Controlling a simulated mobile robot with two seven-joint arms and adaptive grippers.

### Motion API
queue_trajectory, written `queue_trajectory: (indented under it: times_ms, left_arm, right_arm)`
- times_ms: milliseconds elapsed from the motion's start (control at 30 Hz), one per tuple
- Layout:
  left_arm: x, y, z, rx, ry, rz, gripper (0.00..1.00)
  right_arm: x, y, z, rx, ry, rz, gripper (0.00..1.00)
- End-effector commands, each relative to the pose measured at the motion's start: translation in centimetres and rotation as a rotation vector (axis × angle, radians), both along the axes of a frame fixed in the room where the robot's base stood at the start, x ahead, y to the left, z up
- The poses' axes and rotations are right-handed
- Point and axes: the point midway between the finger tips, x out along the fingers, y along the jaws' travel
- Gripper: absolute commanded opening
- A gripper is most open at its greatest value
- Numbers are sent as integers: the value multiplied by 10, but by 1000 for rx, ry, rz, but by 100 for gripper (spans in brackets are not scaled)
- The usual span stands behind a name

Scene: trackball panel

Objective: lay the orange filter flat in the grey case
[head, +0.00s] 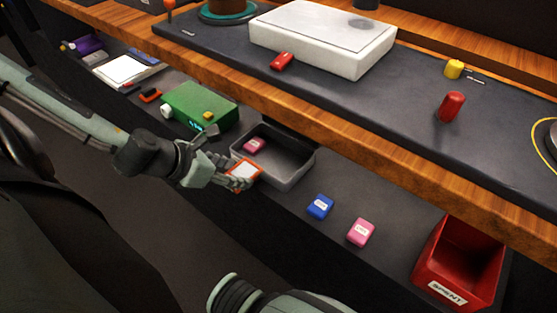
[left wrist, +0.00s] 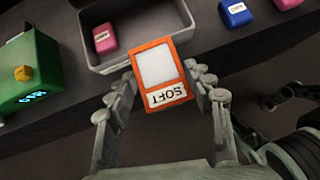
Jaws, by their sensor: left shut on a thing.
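The orange filter (head: 244,174) has a white panel and is in my left gripper (head: 232,179), at the front left edge of the grey case (head: 294,178). My right gripper is not in view.
A green box (head: 200,108) with a display stands left of the case. A blue block (head: 320,207) and a pink block (head: 361,233) lie to its right, then a red "SPENT" bin (head: 447,291). A wooden shelf edge (head: 330,140) overhangs the case's far side.

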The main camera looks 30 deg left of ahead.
Motion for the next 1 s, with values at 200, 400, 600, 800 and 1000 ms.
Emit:
queue_trajectory:
  times_ms: [200, 400, 600, 800, 1000]
  left_arm:
    - [30, -8, 1, -6, 0, 5, 21]
    - [52, -12, 1, -5, -9, 13, 21]
    - [81, -21, 1, -9, -12, 11, 21]
    - [109, -30, 2, -8, -6, 4, 21]
    - [132, -36, -3, -6, 1, 3, 21]
  right_arm:
    - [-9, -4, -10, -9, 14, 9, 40]
    - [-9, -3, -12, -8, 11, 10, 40]
    - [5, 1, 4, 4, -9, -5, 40]
    - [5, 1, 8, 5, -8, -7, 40]
    - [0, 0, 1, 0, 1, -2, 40]
